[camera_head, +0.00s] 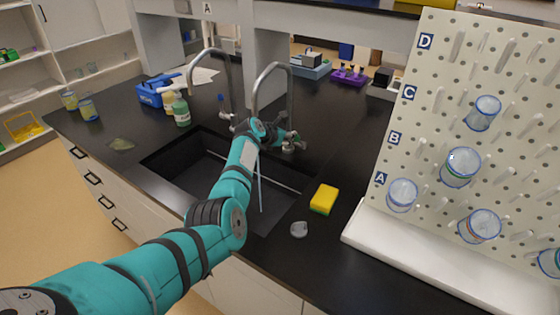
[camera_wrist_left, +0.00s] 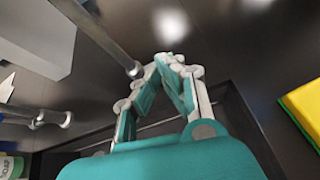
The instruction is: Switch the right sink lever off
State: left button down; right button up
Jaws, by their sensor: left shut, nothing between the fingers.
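The right faucet (camera_head: 290,95) is a tall grey gooseneck at the sink's back edge. A thin pale stream hangs below its spout into the dark sink (camera_head: 180,165). Its base (camera_head: 288,149) shows just below my left gripper (camera_head: 292,137); the lever is largely hidden there. In the left wrist view, the gripper (camera_wrist_left: 176,62) is shut and empty, its fingertips beside the lower end of the faucet's pipe (camera_wrist_left: 108,40). I cannot tell whether they touch it. The left faucet (camera_head: 228,80) stands beside it. My right gripper is not in view.
A yellow sponge (camera_head: 324,199) and a small grey object (camera_head: 299,229) lie right of the sink. Soap bottles (camera_head: 181,111) stand behind the sink, to the left. A white pegboard (camera_head: 470,130) with beakers rises at the right.

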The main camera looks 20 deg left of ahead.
pick_arm(q)
jog(key=shift+w+d+r+p, duration=0.1)
jog(key=shift+w+r+p, duration=0.1)
jog(key=shift+w+r, duration=0.25)
jog(key=shift+w+r+p, duration=0.15)
jog(key=shift+w+r, duration=0.05)
jog(key=shift+w, duration=0.65)
dwell(0.9)
jog(key=v, duration=1.2)
jog(key=shift+r, duration=0.2)
dwell(0.3)
jog(key=shift+f, duration=0.1)
